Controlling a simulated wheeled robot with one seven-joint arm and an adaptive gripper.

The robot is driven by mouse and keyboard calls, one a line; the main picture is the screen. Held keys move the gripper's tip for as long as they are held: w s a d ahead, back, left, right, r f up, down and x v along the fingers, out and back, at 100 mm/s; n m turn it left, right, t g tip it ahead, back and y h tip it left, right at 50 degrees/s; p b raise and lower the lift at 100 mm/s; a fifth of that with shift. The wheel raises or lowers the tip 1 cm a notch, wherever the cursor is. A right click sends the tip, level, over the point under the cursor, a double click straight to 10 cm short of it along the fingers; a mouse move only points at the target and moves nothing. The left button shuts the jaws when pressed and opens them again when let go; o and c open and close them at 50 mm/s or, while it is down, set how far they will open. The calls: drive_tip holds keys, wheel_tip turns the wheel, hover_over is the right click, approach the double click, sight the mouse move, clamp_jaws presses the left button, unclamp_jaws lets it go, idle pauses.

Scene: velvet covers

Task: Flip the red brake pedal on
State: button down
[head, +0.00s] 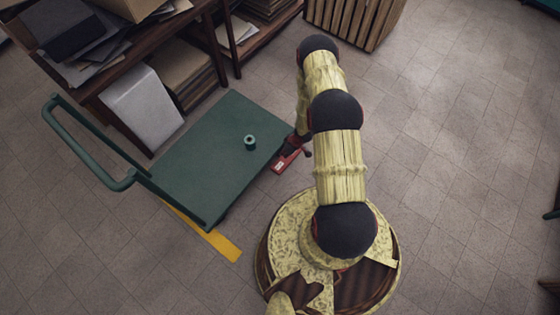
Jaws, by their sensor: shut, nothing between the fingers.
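The red brake pedal (284,164) sticks out at the right edge of the green platform cart (200,165), low near the floor. It has a small pale label on it. My arm reaches over from the right, and my gripper (304,151) is small and dark in the head view, right beside the pedal's upper right end. It is shut and holds nothing. The arm partly hides it, and I cannot tell whether it touches the pedal.
A small green cylinder (250,142) stands on the cart's deck. The cart's push handle (90,150) rises at the left. Shelves with papers and boxes (140,85) stand behind the cart. Yellow tape (215,238) marks the floor in front.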

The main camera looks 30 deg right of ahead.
drive_tip(key=b, duration=0.6)
approach(277, 165)
drive_tip(key=x, duration=0.5)
drive_tip(key=shift+w+d, duration=0.1)
drive_tip(key=shift+w, duration=0.15)
drive_tip(key=shift+f, duration=0.55)
drive_tip(key=shift+s, duration=0.1)
